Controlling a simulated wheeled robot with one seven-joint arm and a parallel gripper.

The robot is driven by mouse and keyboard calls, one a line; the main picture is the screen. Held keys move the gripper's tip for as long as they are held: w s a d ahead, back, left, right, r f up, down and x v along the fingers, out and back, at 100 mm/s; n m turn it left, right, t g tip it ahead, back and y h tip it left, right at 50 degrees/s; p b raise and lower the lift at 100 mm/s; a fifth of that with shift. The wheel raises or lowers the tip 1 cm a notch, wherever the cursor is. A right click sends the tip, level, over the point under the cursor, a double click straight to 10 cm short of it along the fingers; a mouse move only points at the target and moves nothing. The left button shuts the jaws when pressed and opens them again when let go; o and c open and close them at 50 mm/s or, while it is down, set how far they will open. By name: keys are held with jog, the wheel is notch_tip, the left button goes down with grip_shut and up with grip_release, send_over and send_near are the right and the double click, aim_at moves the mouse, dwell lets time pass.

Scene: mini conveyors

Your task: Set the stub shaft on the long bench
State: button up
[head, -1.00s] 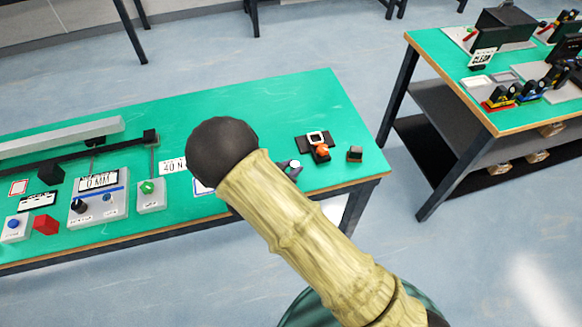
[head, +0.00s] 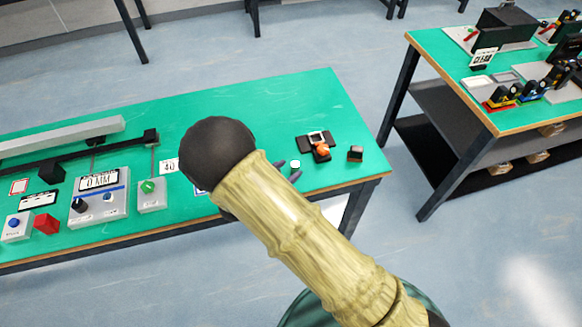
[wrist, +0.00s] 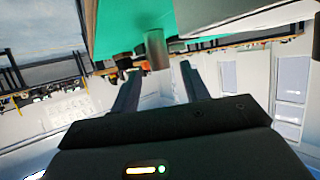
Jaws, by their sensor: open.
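The stub shaft looks to be the small pale cylinder (head: 295,163) near the right end of the green long bench (head: 290,105). In the wrist view the bench shows upside down at the top, and the metal cylinder (wrist: 156,50) stands out from its green surface. My gripper (head: 287,170) is open beside the shaft. In the wrist view my gripper (wrist: 161,78) has its fingers spread, with the shaft's end between or just beyond the tips and a gap on both sides. My arm hides part of the bench in the head view.
A dark fixture with an orange part (head: 320,150) and a small dark block (head: 355,154) stand right of the shaft. A gauge box (head: 100,203) and a red block (head: 46,223) are at left. The bench's back middle is clear. Another bench (head: 455,65) stands at right.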

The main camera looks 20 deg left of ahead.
jog(key=v, duration=0.9)
jog(key=shift+s+r, duration=0.15)
jog(key=shift+s, duration=0.05)
dwell(0.3)
jog(key=w+d+r+n+g+y, duration=0.1)
jog(key=w+d+r+g+y, duration=0.1)
jog(key=w+d+r+y, duration=0.25)
jog(key=w+d+r+n+g+y, duration=0.1)
jog(key=w+d+r+g+y, duration=0.15)
jog(key=w+d, duration=0.45)
jog(key=s+d+r+n+g, duration=0.1)
jog(key=s+d, duration=0.3)
jog(key=d, duration=0.3)
jog(key=s+d+r+g+h, duration=0.1)
jog(key=s+d, duration=0.3)
jog(key=d, duration=0.4)
jog(key=s+d+r+n+g, duration=0.1)
jog(key=s+d+r+g, duration=0.2)
jog(key=s+d, duration=0.2)
jog(key=d, duration=0.2)
jog(key=shift+d+n+h, duration=0.3)
jog(key=shift+d, duration=0.05)
jog(key=shift+r+g, duration=0.1)
jog(key=shift+g, duration=0.15)
